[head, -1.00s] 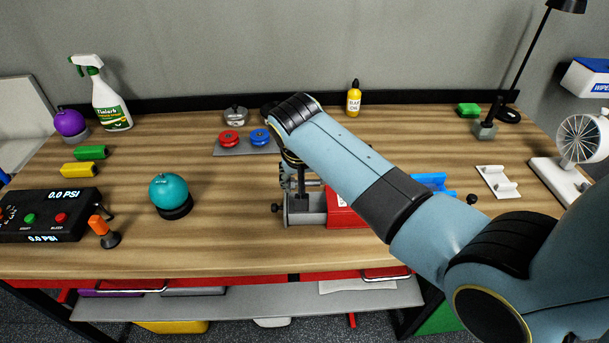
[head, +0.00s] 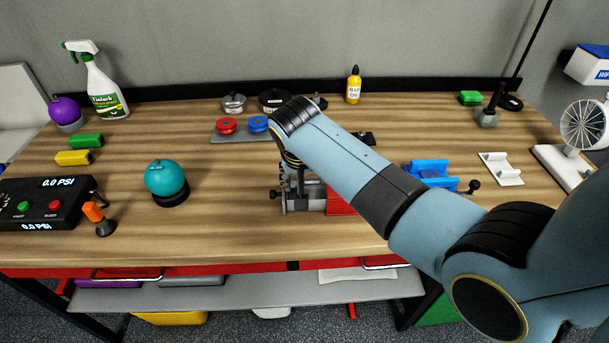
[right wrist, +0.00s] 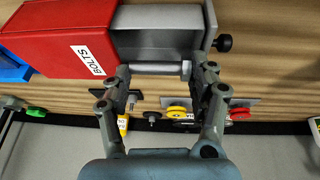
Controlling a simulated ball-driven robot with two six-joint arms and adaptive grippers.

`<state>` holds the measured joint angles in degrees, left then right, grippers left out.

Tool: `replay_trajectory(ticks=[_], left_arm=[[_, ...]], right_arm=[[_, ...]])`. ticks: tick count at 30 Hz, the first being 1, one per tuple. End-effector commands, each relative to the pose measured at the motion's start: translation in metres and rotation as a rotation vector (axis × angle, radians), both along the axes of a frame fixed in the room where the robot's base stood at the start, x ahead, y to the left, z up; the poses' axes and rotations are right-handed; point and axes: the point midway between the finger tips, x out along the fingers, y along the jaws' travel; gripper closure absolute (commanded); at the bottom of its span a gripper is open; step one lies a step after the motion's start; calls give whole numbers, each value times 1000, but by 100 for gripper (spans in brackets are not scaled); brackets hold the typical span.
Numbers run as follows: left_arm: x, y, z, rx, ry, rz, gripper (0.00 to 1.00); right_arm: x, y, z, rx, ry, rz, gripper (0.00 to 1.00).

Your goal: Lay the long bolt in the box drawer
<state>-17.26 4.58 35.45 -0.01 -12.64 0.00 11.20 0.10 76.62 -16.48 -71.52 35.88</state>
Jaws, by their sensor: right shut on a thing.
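The red box marked BOLTS (right wrist: 62,38) stands on the bench, and part of it shows behind my right arm in the head view (head: 341,201). Its grey drawer (right wrist: 158,32) is pulled out, with a black knob (right wrist: 223,43) on its front. In the head view the open drawer (head: 303,203) is left of the red part. My right gripper (right wrist: 158,72) is shut on the long bolt (right wrist: 158,67), a silver rod spanning between its fingers. It holds the bolt at the drawer's side edge; whether they touch I cannot tell. My left gripper is out of view.
A blue holder (head: 430,173) and a white holder (head: 500,168) lie right of the box. A teal ball (head: 165,177) stands left. Red (head: 226,126) and blue discs sit on a grey plate behind. Bare bench lies between the ball and the drawer.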

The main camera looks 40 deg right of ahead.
Motion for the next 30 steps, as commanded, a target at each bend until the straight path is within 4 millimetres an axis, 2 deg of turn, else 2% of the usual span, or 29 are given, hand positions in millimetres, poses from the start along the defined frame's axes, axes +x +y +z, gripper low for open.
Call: replay_trajectory(ticks=[14,15,20,21,30], left_arm=[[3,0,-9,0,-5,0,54],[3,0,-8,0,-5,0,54],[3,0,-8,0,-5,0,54],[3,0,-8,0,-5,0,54],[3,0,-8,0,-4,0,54]], right_arm=[[0,0,-15,0,0,0,75],[0,0,-14,0,0,0,36],[0,0,-14,0,0,0,15],[0,0,-13,0,0,0,13],[0,0,-13,0,0,0,13]])
